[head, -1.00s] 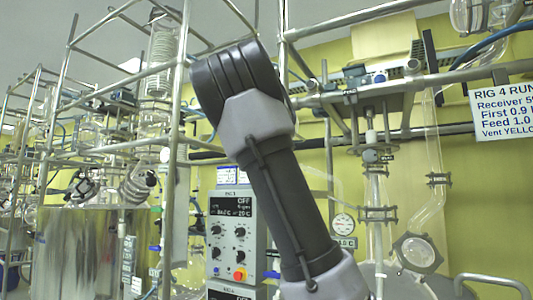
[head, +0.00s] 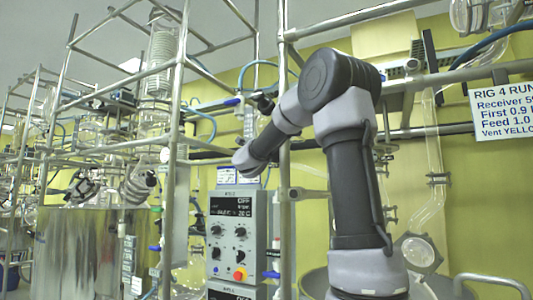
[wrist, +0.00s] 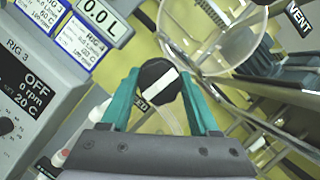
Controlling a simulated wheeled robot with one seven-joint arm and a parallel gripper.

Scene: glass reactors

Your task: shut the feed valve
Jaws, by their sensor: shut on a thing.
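A round black knob with a white bar across its face (wrist: 158,82) is in the middle of the wrist view. The white bar is tilted. A small dark label beside the knob is partly covered and reads only "ED", so I cannot be sure that this is the feed valve. My gripper (wrist: 160,74) has its teal fingers on both sides of the knob and is shut on it. The valve body behind the knob is hidden. In the head view my arm reaches up and bends left toward the rig, and I cannot make out the gripper there.
A control box (head: 236,235) reading OFF stands below the arm; it also shows in the wrist view (wrist: 42,85). A glass vessel (wrist: 215,35) is close beyond the knob. Metal frame tubes (head: 285,170) stand around the arm. A sign (head: 503,108) hangs at right.

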